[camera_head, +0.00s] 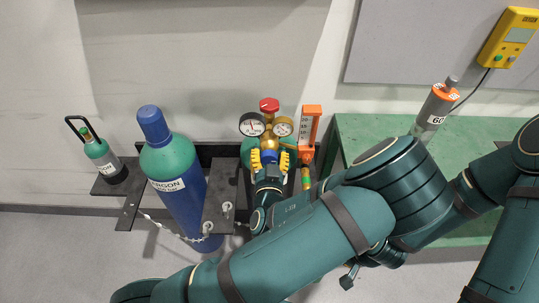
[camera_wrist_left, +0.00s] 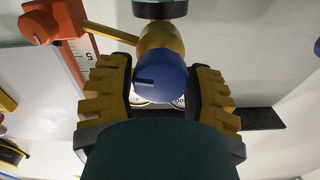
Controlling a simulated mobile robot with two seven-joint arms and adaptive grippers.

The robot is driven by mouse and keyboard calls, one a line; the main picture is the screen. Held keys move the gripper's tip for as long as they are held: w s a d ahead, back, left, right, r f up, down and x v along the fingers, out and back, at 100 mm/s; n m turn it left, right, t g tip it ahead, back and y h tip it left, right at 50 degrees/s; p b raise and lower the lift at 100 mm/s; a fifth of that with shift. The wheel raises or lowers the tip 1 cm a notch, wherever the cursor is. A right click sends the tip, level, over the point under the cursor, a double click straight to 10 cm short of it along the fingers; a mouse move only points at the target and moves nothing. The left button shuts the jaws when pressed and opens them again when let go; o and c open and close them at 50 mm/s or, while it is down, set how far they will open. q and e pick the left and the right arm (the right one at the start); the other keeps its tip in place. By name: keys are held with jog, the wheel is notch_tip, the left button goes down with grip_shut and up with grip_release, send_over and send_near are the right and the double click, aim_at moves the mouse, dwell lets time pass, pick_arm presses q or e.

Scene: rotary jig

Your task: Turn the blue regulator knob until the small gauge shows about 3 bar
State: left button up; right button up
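The blue regulator knob (camera_head: 269,156) faces out from the brass regulator (camera_head: 268,143) on a green-topped cylinder. In the left wrist view the knob (camera_wrist_left: 160,75) shows a dark mark on its left side. The small gauge (camera_head: 283,126) is at the regulator's right; its reading is too small to tell. My left gripper (camera_head: 270,161) has its yellow-padded fingers on either side of the knob. In the left wrist view the gripper (camera_wrist_left: 159,90) appears open, with narrow gaps beside the knob; I see no clear contact. My right gripper is not in view.
A larger gauge (camera_head: 252,124) and a red knob (camera_head: 269,104) sit close by. An orange flowmeter (camera_head: 309,132) stands just right. A blue argon cylinder (camera_head: 182,206) with a chain (camera_head: 170,232) is at left. A green bench (camera_head: 368,130) is at right.

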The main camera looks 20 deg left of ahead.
pick_arm(q)
jog(key=c, duration=0.5)
jog(key=shift+m, duration=0.7)
jog(key=o, duration=1.2)
jog(key=shift+c, duration=0.2)
